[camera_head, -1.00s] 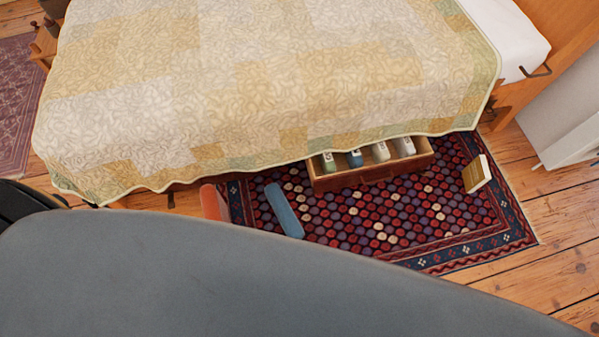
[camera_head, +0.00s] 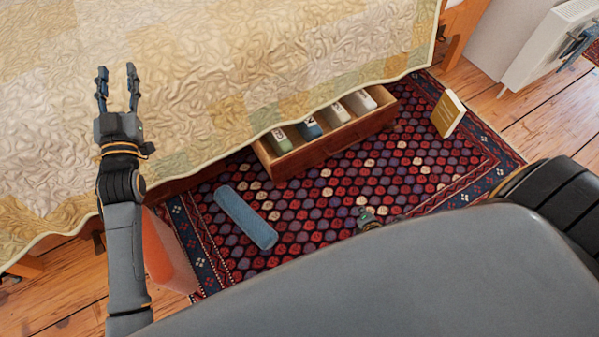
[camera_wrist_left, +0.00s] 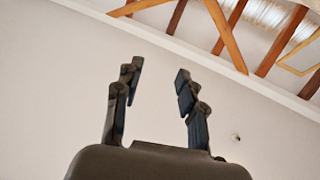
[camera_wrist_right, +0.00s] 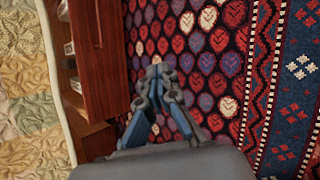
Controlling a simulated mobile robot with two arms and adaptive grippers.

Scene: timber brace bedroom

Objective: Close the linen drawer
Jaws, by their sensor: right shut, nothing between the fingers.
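The linen drawer (camera_head: 325,149) is a wooden drawer that sticks out from under the bed, over the patterned rug. Several rolled linens with labels lie in it, among them a green one (camera_head: 279,142) and a blue one (camera_head: 309,128). In the right wrist view the drawer's red-brown front (camera_wrist_right: 97,60) is at the left. My right gripper (camera_wrist_right: 158,72) is shut and empty over the rug, beside the drawer front; its tip (camera_head: 366,212) shows in the head view in front of the drawer. My left gripper (camera_head: 117,82) is open and empty, raised before the quilt; its fingers (camera_wrist_left: 158,85) also show in the left wrist view.
A blue rolled item (camera_head: 245,217) lies on the rug (camera_head: 420,175) left of the drawer. A yellow book (camera_head: 447,113) stands on the rug at the right. An orange object (camera_head: 168,255) is beside my left arm. The quilt (camera_head: 220,70) hangs above the drawer.

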